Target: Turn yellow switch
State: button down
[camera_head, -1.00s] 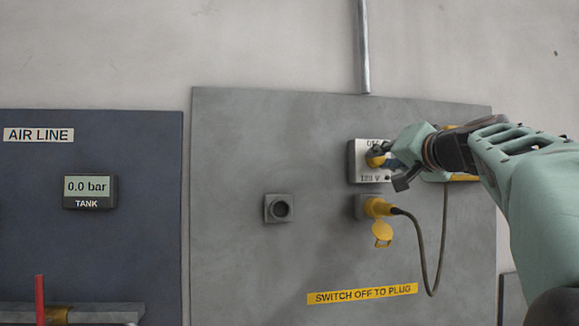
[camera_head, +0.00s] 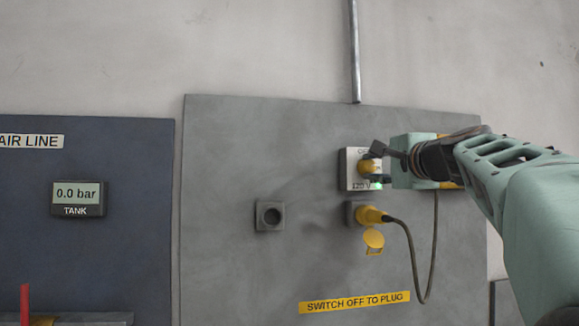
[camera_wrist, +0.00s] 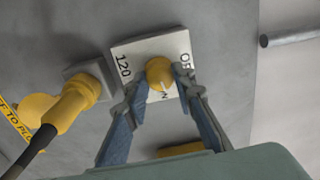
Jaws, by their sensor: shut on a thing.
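The yellow switch (camera_head: 371,167) is a round knob on a white plate (camera_head: 350,177) marked 120 V, on the grey wall panel. A green light shows at the plate's lower right in the head view. In the wrist view the yellow knob (camera_wrist: 159,72), with a pale pointer line, sits between the fingertips. My gripper (camera_head: 378,166) is shut on the knob, with one finger on each side; the wrist view shows it too (camera_wrist: 160,82). The plate's upper lettering is partly hidden by my fingers.
A yellow plug (camera_head: 372,215) sits in the socket just below the switch, with a dark cable looping down. An empty grey socket (camera_head: 269,216) is to the left. A yellow sign (camera_head: 354,302) reads SWITCH OFF TO PLUG. The tank display (camera_head: 78,198) reads 0.0 bar.

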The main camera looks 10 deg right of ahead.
jog(key=shift+m, duration=1.1)
jog(key=c, duration=1.6)
grip_release()
